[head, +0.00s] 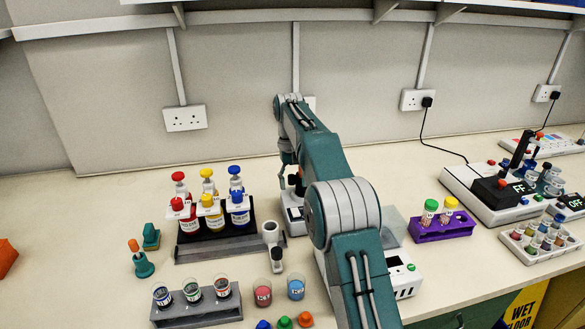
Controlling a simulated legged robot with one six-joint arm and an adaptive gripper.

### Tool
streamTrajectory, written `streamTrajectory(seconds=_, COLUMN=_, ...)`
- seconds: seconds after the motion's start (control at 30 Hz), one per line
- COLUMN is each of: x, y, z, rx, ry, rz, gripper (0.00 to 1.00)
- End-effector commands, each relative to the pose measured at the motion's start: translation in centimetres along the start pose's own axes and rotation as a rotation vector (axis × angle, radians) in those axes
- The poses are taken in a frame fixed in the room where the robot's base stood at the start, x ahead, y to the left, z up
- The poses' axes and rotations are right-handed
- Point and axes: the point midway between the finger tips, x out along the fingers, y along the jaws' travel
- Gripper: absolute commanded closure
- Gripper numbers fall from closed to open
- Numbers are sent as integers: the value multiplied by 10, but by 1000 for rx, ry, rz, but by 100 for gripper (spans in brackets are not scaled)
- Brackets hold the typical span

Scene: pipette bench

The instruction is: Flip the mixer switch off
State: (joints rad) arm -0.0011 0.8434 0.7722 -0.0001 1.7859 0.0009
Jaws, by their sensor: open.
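The likely mixer is a white bench unit (480,192) at the right, with tubes on it. On its front is a black box with a red-tipped switch (502,183). Beside the switch, a display (518,188) shows "FF", its left part covered. I cannot tell the lever's exact tilt. My gripper (284,180) hangs at the far end of my arm, left of the picture's middle, far from the white unit. It is open, small and partly hidden by the arm; nothing shows in it.
A second display (574,203) reads "OFF" at the right edge. A purple rack (443,231) and a white vial tray (535,257) stand near the unit. A bottle rack (215,247) is left of my arm. A black cable (440,148) runs from the wall socket to the unit.

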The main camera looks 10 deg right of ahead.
Motion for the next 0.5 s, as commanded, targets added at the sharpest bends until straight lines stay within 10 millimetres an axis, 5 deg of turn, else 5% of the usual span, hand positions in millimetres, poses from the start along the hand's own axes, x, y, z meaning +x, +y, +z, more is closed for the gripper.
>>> streamTrajectory(seconds=0.5, x=-39, y=-1, z=-1, rx=0, ry=3, rz=0, gripper=34)
